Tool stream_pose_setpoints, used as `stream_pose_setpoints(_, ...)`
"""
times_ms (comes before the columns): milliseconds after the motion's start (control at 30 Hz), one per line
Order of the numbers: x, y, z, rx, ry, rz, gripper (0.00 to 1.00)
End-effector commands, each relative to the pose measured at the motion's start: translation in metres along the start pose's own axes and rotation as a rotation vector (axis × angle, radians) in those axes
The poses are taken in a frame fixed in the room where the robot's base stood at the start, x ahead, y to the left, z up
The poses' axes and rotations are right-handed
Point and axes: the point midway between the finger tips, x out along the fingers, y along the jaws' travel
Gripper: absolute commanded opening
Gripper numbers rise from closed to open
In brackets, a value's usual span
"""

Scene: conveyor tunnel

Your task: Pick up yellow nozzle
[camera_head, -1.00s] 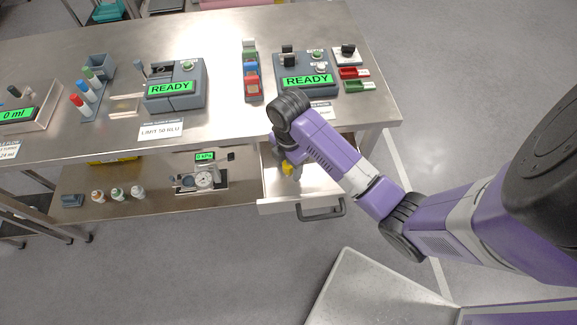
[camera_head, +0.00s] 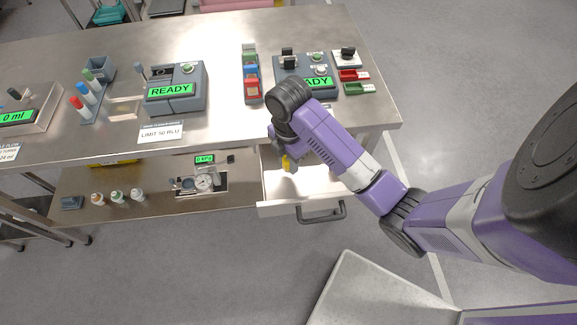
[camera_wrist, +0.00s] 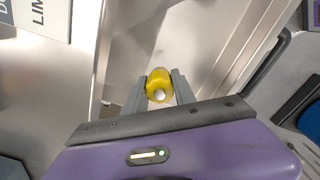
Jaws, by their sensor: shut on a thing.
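The yellow nozzle (camera_wrist: 159,82) sits between the two fingers of my gripper (camera_wrist: 159,91) in the wrist view, with a pale round tip facing the camera. My gripper is shut on it. In the head view the yellow nozzle (camera_head: 288,163) shows as a small yellow spot below my gripper (camera_head: 285,155), over the open drawer (camera_head: 300,207). My wrist hides part of the gripper there. In the wrist view the pale drawer interior (camera_wrist: 200,35) lies behind the nozzle.
The drawer handle (camera_head: 322,213) sticks out in front. A lower shelf (camera_head: 150,215) holds several small bottles and a gauge (camera_head: 204,183).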

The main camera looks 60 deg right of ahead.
Motion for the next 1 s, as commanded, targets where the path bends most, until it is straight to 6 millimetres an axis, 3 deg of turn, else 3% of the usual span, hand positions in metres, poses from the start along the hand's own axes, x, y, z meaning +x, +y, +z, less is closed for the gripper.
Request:
stream_pose_setpoints(100, -0.036, 0.001, 0.001, -0.004, -0.005, 0.005, 0.0)
stream_pose_setpoints(400, -0.115, 0.001, 0.003, -0.005, -0.009, 0.003, 0.0)
stream_pose_setpoints(733, -0.147, 0.001, 0.001, -0.003, -0.004, 0.004, 0.0)
stream_pose_setpoints(1000, -0.16, 0.0, 0.0, -0.002, -0.001, 0.001, 0.0)
